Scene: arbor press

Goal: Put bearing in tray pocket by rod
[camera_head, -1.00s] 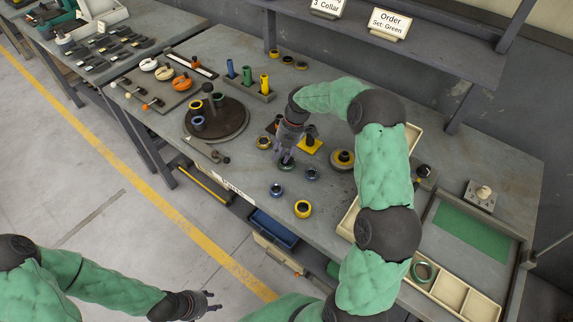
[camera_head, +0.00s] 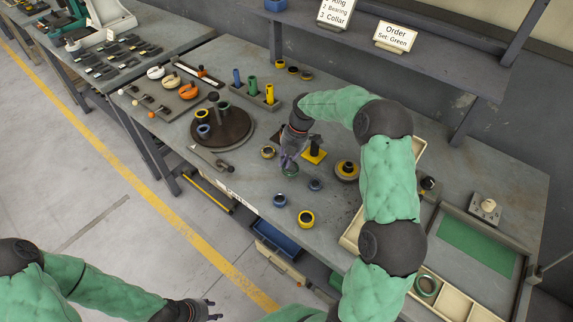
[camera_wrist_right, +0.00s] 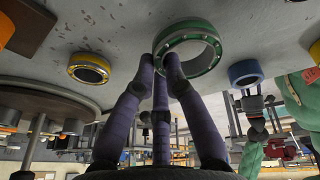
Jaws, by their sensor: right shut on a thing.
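The green bearing (camera_head: 290,169) is a dark green ring with a lighter, studded face, at my right gripper (camera_head: 289,160) over the middle of the bench. In the right wrist view, my right gripper (camera_wrist_right: 165,62) is shut on the near rim of the green bearing (camera_wrist_right: 214,58). The ring looks slightly above the grey surface, though any gap is hard to judge. The beige tray (camera_head: 482,314) with pockets is at the lower right; a green ring (camera_head: 427,285) lies in one pocket. My left gripper (camera_head: 214,310) is low at the left, off the bench, its finger opening unclear.
Blue (camera_head: 279,200) and yellow (camera_head: 306,218) rings lie near the front edge. Blue, green and yellow rods (camera_head: 252,85) stand in a holder behind. A round dark turntable (camera_head: 235,133) is left.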

